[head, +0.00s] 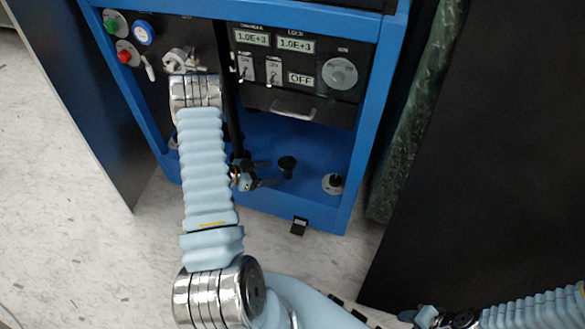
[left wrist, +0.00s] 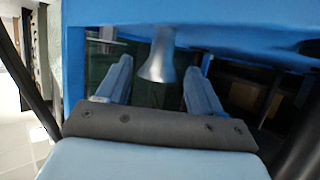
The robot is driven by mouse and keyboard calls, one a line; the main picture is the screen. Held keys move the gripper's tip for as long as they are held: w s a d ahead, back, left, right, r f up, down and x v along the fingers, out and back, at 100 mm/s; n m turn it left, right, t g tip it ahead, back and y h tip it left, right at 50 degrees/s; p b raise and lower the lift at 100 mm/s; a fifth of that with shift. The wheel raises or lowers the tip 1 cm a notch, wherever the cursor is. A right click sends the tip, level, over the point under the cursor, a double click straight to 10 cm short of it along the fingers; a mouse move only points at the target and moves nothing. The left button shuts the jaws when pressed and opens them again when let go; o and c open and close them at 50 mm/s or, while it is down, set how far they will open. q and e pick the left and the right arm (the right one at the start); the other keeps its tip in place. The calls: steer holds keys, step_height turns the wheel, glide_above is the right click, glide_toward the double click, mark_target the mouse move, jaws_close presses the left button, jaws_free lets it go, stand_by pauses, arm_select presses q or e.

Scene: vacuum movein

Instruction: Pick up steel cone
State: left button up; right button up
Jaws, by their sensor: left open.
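The steel cone (left wrist: 157,58) shows in the left wrist view as a smooth silver flared piece, its wide end nearer the camera. It stands between the two light-blue fingers of my left gripper (left wrist: 158,82), with gaps on both sides. In the head view my left gripper (head: 270,173) is open low in the blue frame. Its fingers point right toward a small dark-looking flared piece (head: 287,164), which appears to be the same cone. Part of my right arm's end (head: 440,317) shows at the bottom right edge; its fingers are not clear.
A blue-framed cabinet (head: 357,160) surrounds the space, with a panel of displays and switches (head: 295,62) above. A silver post with a dark top (head: 333,183) stands on the blue base to the right. Dark panels (head: 480,140) flank the cabinet. Pale floor (head: 65,220) is open at left.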

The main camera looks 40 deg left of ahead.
mark_target(287, 170)
arm_select(q)
steer(key=b+x, duration=0.1)
steer(key=x, duration=0.6)
steer(key=shift+w+f, duration=0.3)
steer(key=c, duration=1.1)
steer(key=shift+r, duration=0.15)
